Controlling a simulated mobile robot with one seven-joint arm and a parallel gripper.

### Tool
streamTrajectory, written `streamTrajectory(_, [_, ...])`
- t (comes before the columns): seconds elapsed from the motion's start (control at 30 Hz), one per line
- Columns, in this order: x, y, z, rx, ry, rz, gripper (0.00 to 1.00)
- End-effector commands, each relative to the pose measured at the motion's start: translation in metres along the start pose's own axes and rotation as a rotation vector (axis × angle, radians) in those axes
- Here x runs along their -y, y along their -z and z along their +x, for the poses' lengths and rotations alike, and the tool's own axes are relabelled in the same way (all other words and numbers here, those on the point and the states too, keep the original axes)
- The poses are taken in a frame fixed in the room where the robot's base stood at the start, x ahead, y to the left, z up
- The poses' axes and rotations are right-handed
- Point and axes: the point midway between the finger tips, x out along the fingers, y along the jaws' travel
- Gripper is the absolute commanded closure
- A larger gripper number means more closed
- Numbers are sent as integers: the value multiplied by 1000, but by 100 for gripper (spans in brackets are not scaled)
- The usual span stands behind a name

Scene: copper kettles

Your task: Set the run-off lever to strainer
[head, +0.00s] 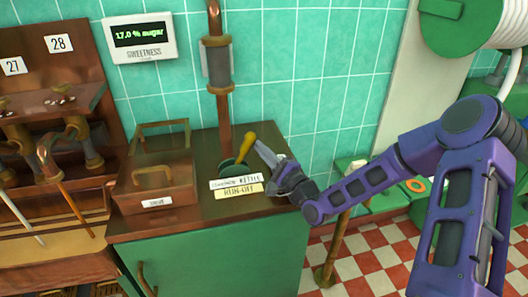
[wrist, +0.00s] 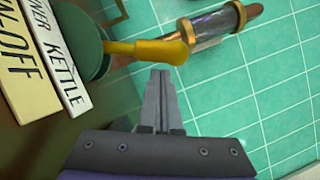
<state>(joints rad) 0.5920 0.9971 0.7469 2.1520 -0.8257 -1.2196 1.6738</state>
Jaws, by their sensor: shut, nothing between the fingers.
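The run-off lever (head: 246,143) has a yellow handle on a dark green round base and stands on the brown top of the green cabinet. In the head view its handle tilts up to the right. White and yellow labels, the yellow one reading RUN-OFF (head: 238,191), stand in front of it. My gripper (head: 259,144) is shut and empty, its tips just right of the handle's end. In the wrist view the lever handle (wrist: 150,50) reaches right, just beyond the shut fingertips (wrist: 160,73). I cannot tell whether they touch it. No strainer marking is readable.
A copper-brown box (head: 152,180) with a raised handle and a small label stands left of the lever. A vertical copper pipe (head: 222,110) with a sight glass rises behind it. A sweetness display (head: 140,36) reads 17.0 % sugar. Tiled wall (head: 300,90) lies close behind.

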Motion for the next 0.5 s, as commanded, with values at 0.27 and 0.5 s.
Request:
streamTrajectory(0.27, [2,-3,1,1,-9,-21,100])
streamTrajectory(0.5, [3,-7,3,1,-28,-60,100])
